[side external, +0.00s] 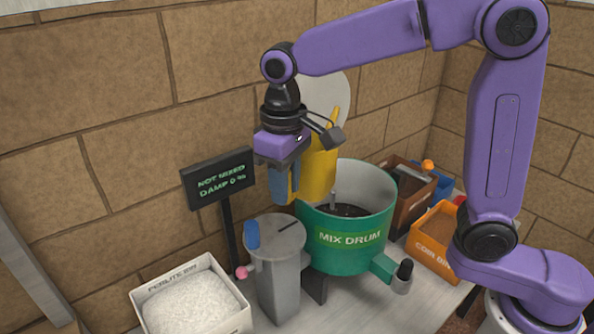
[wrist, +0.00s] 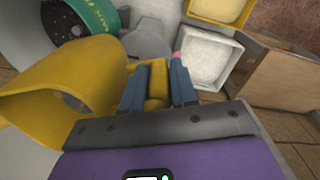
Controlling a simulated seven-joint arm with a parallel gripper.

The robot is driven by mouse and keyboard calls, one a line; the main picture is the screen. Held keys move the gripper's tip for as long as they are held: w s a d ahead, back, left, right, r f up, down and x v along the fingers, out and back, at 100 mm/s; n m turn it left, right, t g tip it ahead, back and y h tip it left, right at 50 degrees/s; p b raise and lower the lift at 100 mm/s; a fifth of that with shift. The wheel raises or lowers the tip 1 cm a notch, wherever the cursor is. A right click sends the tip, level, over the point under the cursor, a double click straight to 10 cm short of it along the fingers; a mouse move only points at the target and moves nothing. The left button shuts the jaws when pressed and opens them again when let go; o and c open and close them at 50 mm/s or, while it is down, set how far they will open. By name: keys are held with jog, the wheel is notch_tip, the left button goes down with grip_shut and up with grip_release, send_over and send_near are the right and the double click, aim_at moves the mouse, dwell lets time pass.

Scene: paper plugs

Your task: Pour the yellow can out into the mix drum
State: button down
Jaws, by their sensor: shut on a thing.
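The yellow can (side external: 320,175) hangs in the air over the back left rim of the green mix drum (side external: 345,240). It looks close to upright, with its spout pointing up. My gripper (side external: 284,187) is at the can's left side. In the wrist view, the fingers (wrist: 157,88) are shut on the can's yellow handle, and the can's body (wrist: 60,85) is to their left. The drum (wrist: 95,18) shows beyond the can at top left. Dark material lies inside the drum. What is in the can cannot be seen.
A grey stand with a blue knob (side external: 275,275) is left of the drum. A sign (side external: 218,178) reads "NOT MIXED, DAMP 0 %". A white perlite bin (side external: 238,325) is front left. An orange coir bin (side external: 432,262) and a brown box (side external: 408,205) are right of the drum.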

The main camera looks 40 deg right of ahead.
jog(key=shift+f, duration=1.95)
notch_tip(320, 180, up, 3)
jog(key=shift+r+g+y, duration=0.2)
jog(key=shift+g+y, duration=0.1)
jog(key=shift+y, duration=0.5)
jog(key=shift+r, duration=0.1)
jog(key=shift+a+r+g+y, duration=0.15)
jog(key=shift+r+y, duration=0.25)
jog(key=shift+r, duration=0.45)
jog(key=shift+a+r+g+y, duration=0.15)
jog(key=shift+r+y, duration=0.25)
jog(key=shift+r, duration=0.4)
jog(key=shift+d, duration=0.1)
jog(key=shift+d+r+g+y, duration=0.15)
jog(key=shift+r+y, duration=0.2)
jog(key=shift+r, duration=0.35)
jog(key=shift+d+r+g+y, duration=0.15)
jog(key=shift+r+y, duration=0.2)
jog(key=shift+r, duration=0.35)
